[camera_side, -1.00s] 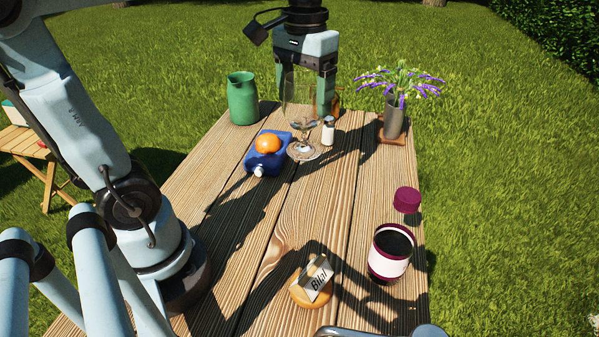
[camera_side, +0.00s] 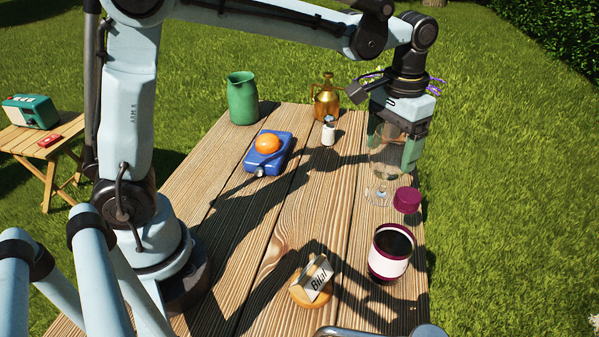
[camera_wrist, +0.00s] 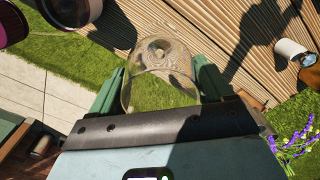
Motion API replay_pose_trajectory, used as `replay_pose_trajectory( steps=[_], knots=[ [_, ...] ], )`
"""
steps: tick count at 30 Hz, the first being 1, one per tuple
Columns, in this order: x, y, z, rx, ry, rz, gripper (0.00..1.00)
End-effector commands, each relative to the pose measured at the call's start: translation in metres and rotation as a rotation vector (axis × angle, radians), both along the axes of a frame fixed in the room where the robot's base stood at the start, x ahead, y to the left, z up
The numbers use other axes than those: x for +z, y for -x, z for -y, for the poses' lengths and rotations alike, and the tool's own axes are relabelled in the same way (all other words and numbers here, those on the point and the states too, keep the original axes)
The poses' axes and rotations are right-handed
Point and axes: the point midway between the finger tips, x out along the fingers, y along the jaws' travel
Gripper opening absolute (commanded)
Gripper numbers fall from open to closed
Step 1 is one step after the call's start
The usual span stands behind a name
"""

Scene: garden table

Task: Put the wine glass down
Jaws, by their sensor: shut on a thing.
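The clear wine glass (camera_side: 384,158) is upright in my gripper (camera_side: 397,150), over the right side of the wooden table (camera_side: 308,215). My fingers are shut around its bowl. Its foot shows near the maroon lid in the side view; I cannot tell whether it touches the table. In the wrist view the glass (camera_wrist: 160,75) sits between the two green fingers of my gripper (camera_wrist: 155,88).
A maroon lid (camera_side: 407,199) and a maroon-and-white canister (camera_side: 390,252) stand close in front. The table's middle is clear.

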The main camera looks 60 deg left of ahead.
Motion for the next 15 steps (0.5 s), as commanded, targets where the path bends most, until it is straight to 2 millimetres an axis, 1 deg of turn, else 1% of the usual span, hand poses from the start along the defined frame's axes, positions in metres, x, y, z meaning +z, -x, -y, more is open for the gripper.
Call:
replay_pose_trajectory(
  steps=[1,5,12,15],
  knots=[
    [-0.005,0.000,0.000,0.001,0.000,0.000,0.28],
    [-0.014,0.000,0.000,0.001,0.000,0.000,0.28],
    [-0.044,0.000,0.000,0.001,0.000,0.000,0.28],
    [-0.051,0.000,0.000,0.001,0.000,0.000,0.28]
  ],
)
